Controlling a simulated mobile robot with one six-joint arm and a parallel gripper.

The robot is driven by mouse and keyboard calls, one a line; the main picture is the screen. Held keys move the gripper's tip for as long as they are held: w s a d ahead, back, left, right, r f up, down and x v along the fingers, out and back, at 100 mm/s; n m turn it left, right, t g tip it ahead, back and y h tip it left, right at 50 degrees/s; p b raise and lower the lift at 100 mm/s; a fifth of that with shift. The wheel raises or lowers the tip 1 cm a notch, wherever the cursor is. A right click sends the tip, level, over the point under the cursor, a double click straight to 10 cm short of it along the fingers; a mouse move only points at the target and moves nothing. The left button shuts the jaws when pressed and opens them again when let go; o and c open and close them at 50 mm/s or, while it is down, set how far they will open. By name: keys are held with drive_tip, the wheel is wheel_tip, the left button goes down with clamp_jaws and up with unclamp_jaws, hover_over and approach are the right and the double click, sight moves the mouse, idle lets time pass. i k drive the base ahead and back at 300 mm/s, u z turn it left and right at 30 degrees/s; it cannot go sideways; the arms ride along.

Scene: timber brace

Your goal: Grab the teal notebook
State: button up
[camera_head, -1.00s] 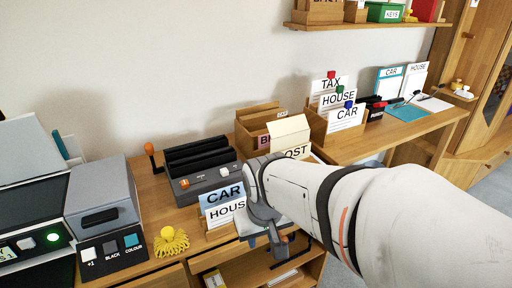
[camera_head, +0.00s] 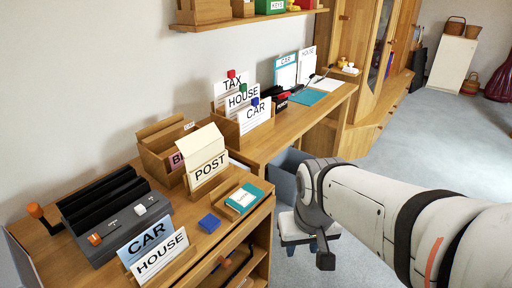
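A small teal notebook (camera_head: 245,197) with a white label lies in a shallow wooden tray (camera_head: 232,213) near the front right corner of the nearer desk. My gripper (camera_head: 325,262) hangs to the right of the desk edge, over the floor, apart from the notebook. Only its dark grey side shows, so I cannot tell whether its fingers are open or shut. A flat teal sheet or folder (camera_head: 306,97) also lies on the farther desk.
A blue block (camera_head: 209,223) lies left of the tray. The POST holder (camera_head: 206,170) stands behind it, and CAR and HOUSE cards (camera_head: 155,252) stand front left. A grey-blue bin (camera_head: 284,178) is below the farther desk. Open floor lies to the right.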

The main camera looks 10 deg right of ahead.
sight(244, 198)
drive_tip(key=z, duration=0.85)
drive_tip(key=k, duration=0.95)
drive_tip(key=u, duration=0.75)
drive_tip(key=i, duration=1)
drive_tip(key=u, duration=0.05)
